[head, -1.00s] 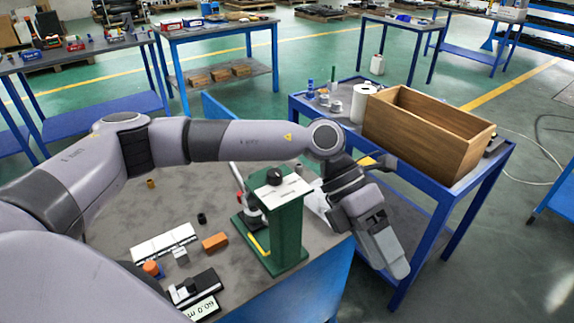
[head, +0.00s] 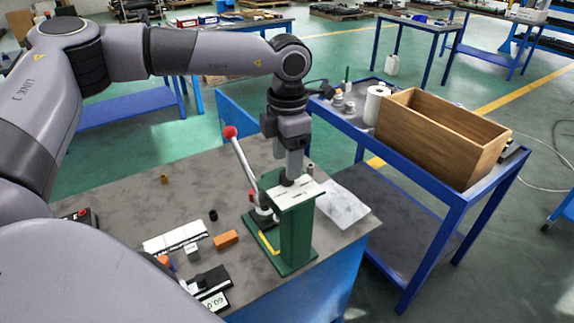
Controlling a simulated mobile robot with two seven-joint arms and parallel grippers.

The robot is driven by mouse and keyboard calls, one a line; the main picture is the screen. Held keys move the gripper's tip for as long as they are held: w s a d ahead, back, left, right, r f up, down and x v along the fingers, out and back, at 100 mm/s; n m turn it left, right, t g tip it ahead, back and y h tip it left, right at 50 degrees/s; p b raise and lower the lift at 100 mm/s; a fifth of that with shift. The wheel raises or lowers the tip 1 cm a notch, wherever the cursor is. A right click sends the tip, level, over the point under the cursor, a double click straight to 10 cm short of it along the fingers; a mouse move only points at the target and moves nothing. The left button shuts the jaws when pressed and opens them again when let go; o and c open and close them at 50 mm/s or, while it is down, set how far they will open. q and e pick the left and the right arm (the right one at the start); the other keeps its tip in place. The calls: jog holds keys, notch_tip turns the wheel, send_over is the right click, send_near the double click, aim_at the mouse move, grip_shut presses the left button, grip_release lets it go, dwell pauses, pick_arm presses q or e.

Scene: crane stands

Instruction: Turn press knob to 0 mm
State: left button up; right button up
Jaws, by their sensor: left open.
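The green press (head: 293,235) stands upright near the front right edge of the grey bench. Its black knob (head: 287,181) is on the white-labelled top plate, partly hidden by my left gripper. My left gripper (head: 291,172) points straight down over the knob with its jaws open. I cannot tell whether the fingers straddle the knob or stop just above it. A lever with a red ball (head: 230,132) rises on the press's left side. A small display (head: 214,302) at the front seems to read about 60. My right gripper is not in view.
A white slotted block (head: 176,237), an orange block (head: 226,239) and a black ring (head: 213,215) lie left of the press. A metal plate (head: 342,206) lies to its right. A blue cart at right carries a wooden box (head: 440,130).

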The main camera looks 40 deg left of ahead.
pick_arm(q)
jog(key=shift+f, duration=1.5)
jog(key=c, duration=1)
jog(key=shift+c, duration=0.2)
jog(key=n+b, duration=0.2)
jog(key=n, duration=0.3)
jog(key=shift+f+n, duration=0.1)
jog(key=shift+n, duration=0.3)
jog(key=n+b, duration=0.1)
jog(key=n, duration=0.2)
jog(key=shift+n, duration=1.7)
